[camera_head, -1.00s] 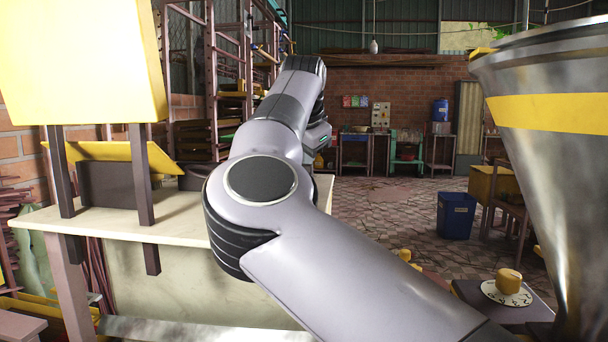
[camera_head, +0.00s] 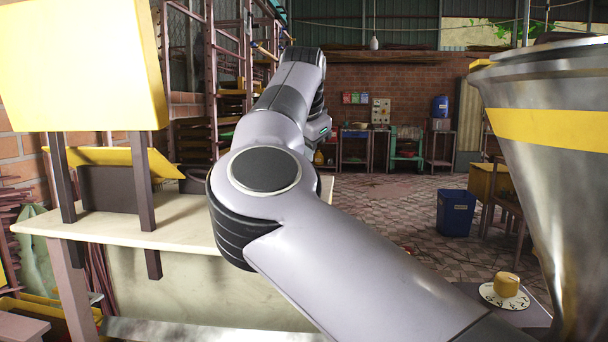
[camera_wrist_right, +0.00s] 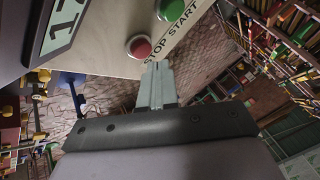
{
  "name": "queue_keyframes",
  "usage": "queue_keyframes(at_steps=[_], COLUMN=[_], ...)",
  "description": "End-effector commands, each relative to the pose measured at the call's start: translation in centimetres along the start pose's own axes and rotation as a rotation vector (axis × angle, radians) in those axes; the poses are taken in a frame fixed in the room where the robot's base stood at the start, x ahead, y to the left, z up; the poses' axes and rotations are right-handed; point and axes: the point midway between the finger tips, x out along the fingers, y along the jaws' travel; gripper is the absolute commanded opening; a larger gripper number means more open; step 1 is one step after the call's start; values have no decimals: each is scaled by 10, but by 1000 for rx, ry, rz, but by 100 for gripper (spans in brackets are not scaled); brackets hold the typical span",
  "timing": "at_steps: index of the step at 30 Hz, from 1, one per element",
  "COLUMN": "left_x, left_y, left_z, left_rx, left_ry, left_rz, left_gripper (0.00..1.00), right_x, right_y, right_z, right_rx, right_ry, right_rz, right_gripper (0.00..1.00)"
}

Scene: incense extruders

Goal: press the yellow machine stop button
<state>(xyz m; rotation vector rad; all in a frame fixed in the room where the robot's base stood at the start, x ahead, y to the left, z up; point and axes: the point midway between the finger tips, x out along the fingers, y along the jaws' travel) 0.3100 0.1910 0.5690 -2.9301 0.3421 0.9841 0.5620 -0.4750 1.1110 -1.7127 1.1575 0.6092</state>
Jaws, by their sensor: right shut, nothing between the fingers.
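In the right wrist view a red stop button (camera_wrist_right: 138,46) sits on a pale panel (camera_wrist_right: 115,60), by the printed word STOP. A green start button (camera_wrist_right: 170,9) is above and right of it, by the word START. My right gripper (camera_wrist_right: 155,67) is shut and empty, its fingertips just below and right of the red button; touch cannot be told. In the head view my right arm reaches forward over the scene, and its gripper and the buttons are hidden. A yellow panel (camera_head: 80,65) on dark posts stands at the left. My left gripper is not in view.
A metal funnel (camera_head: 530,180) with a yellow band stands close at the right, above a yellow dial knob (camera_head: 506,284). A pale-topped table (camera_head: 180,225) is at the left.

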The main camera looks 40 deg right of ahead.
Motion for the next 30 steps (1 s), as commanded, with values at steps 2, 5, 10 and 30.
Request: queue_keyframes(at_steps=[2, 5, 10, 30], left_x=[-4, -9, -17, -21], left_y=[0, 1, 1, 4], left_z=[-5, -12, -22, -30], left_rx=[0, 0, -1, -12], left_ry=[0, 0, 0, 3], left_rz=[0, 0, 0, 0], left_gripper=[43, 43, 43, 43], right_x=[-7, -15, -29, -38], right_y=[-4, -8, -15, -20], right_z=[-4, -9, -16, -21], right_rx=[0, 0, 1, 0], right_ry=[1, 1, 1, 1], right_rz=[-1, -1, -1, 0], right_gripper=[0, 0, 0, 0])
